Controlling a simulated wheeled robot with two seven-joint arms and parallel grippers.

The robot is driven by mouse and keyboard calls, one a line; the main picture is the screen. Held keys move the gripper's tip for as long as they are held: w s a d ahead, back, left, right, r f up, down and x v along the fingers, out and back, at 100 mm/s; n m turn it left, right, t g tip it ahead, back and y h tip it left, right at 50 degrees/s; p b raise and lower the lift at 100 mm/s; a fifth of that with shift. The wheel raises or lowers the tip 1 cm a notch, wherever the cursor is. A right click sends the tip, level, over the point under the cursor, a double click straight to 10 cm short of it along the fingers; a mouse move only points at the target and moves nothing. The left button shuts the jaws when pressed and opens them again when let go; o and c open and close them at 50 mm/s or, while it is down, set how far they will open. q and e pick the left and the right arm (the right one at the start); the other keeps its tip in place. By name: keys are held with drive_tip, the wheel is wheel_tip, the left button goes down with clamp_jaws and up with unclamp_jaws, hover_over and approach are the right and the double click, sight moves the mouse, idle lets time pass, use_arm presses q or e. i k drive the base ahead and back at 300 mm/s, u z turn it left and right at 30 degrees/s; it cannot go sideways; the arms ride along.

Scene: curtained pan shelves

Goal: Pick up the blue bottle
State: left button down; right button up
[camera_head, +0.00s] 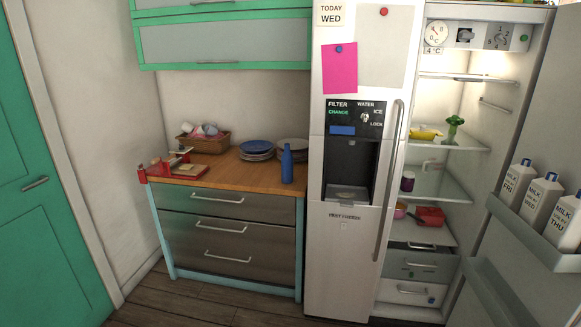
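The blue bottle (287,165) stands upright on the wooden counter (233,178), near its right end and close to the fridge side. It has a narrow neck and nothing covers it. Neither of my grippers is in the head view, so I cannot see how they stand relative to the bottle.
Stacked plates (257,149) sit just left of the bottle, with a wicker basket (203,138) and red-handled items (160,167) further left. The fridge (343,240) rises on the right, its right door (548,130) open. Green wall cabinets (222,40) hang above. The floor in front is clear.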

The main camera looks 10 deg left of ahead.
sight(287, 157)
drive_tip(key=u, duration=0.4)
drive_tip(key=i, duration=1.55)
drive_tip(key=z, duration=0.7)
